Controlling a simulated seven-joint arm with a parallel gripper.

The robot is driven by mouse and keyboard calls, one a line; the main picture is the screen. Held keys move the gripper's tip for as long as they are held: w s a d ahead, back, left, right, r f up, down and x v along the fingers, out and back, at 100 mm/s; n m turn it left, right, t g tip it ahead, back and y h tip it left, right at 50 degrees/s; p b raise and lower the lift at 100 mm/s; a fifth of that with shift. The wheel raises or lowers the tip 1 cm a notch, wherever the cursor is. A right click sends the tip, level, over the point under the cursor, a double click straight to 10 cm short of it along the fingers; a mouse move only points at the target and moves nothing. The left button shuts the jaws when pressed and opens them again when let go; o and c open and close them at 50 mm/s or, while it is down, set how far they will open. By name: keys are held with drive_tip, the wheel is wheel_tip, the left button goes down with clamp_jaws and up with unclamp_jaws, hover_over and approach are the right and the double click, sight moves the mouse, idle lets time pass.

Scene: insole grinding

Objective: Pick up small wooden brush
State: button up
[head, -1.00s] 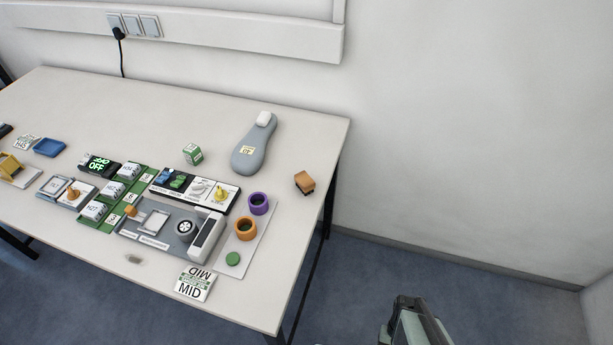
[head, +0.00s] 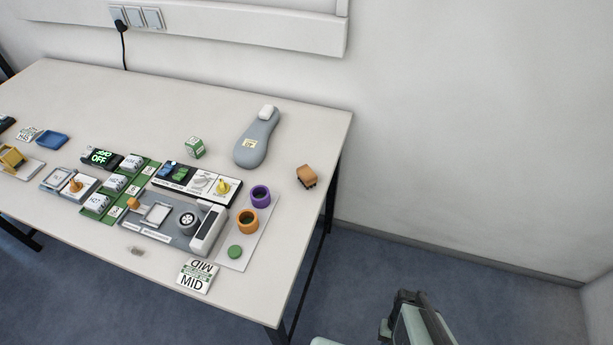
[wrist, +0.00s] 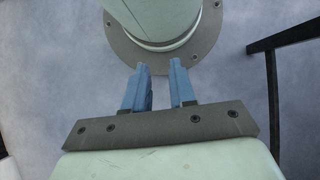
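The small wooden brush (head: 307,174) is a tan-brown block with dark bristles at its lower edge. It lies near the right edge of the white table (head: 312,128), apart from other items. My gripper (wrist: 160,66) shows in the wrist view with two blue fingers apart and nothing between them. It points over the blue-grey floor and my own base, away from the brush. The brush is not in the wrist view. In the head view only a pale green and dark part of my arm shows at the bottom right, off the table; the fingers cannot be made out there.
A grey insole-shaped piece (head: 257,140) lies left of the brush. Purple (head: 260,196) and orange (head: 247,221) rings stand on a white plate nearer the front. The tabletop around the brush is clear.

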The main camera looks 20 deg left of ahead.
drive_tip(key=o, duration=0.8)
drive_tip(key=shift+c, duration=0.2)
drive_tip(key=w+a+r+n+t, duration=0.1)
drive_tip(key=w+a+r+t, duration=0.2)
drive_tip(key=w+r, duration=1.1)
drive_tip(key=w+a+r+n+t, duration=0.1)
drive_tip(key=w+a+r+t, duration=0.2)
drive_tip(key=w+r, duration=1.1)
wheel_tip(320, 180, up, 26)
drive_tip(key=n, duration=0.8)
hover_over(307, 172)
drive_tip(key=shift+t, duration=0.4)
drive_tip(key=f, duration=0.8)
drive_tip(key=shift+s+d, duration=0.3)
drive_tip(key=shift+s, duration=0.1)
drive_tip(key=shift+w+a+f, duration=0.15)
drive_tip(key=shift+w+f, duration=0.05)
drive_tip(key=shift+f, duration=1.2)
drive_tip(key=shift+w+a+f, duration=0.15)
drive_tip(key=shift+f, duration=1.25)
